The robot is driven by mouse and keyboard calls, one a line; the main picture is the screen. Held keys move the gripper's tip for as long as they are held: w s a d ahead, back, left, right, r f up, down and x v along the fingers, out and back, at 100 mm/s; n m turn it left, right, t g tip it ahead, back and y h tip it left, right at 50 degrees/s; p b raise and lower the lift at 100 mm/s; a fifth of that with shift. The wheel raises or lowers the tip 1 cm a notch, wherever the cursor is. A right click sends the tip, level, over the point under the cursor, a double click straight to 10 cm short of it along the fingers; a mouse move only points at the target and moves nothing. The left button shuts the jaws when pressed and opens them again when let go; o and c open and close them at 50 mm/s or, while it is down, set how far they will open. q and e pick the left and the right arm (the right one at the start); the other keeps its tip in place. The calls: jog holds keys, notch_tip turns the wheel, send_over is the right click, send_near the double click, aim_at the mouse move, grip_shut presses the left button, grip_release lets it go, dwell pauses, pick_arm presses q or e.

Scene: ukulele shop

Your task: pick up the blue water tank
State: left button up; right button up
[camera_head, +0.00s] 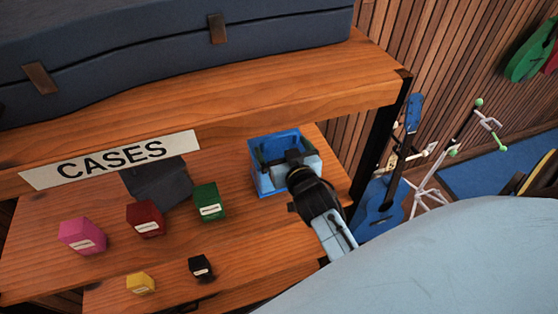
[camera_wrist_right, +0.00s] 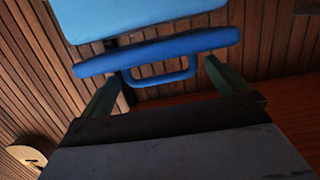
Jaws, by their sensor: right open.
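The blue water tank (camera_head: 262,181) stands on the wooden shelf below the CASES sign, near the shelf's right end. It looks like a blue box with a darker blue upper frame. My right gripper (camera_head: 292,160) is at its right side and covers part of it. In the right wrist view, my right gripper (camera_wrist_right: 160,72) has its two fingers spread apart. A blue bar with a U-shaped handle (camera_wrist_right: 160,80) lies across the space between the fingertips, and they are not closed on it. My left gripper is out of view.
Pink (camera_head: 82,236), red (camera_head: 146,218), green (camera_head: 209,203), yellow (camera_head: 140,283) and black (camera_head: 200,267) boxes stand left of the tank. A dark case (camera_head: 170,55) lies on the upper shelf. A blue ukulele (camera_head: 380,205) stands right of the shelf.

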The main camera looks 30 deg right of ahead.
aim_at(278, 138)
jog(key=x, duration=0.4)
jog(key=shift+d, duration=0.1)
jog(key=shift+s, duration=0.1)
jog(key=c, duration=1.6)
jog(key=shift+r, duration=0.25)
jog(key=shift+c, duration=0.7)
jog(key=shift+r, duration=0.15)
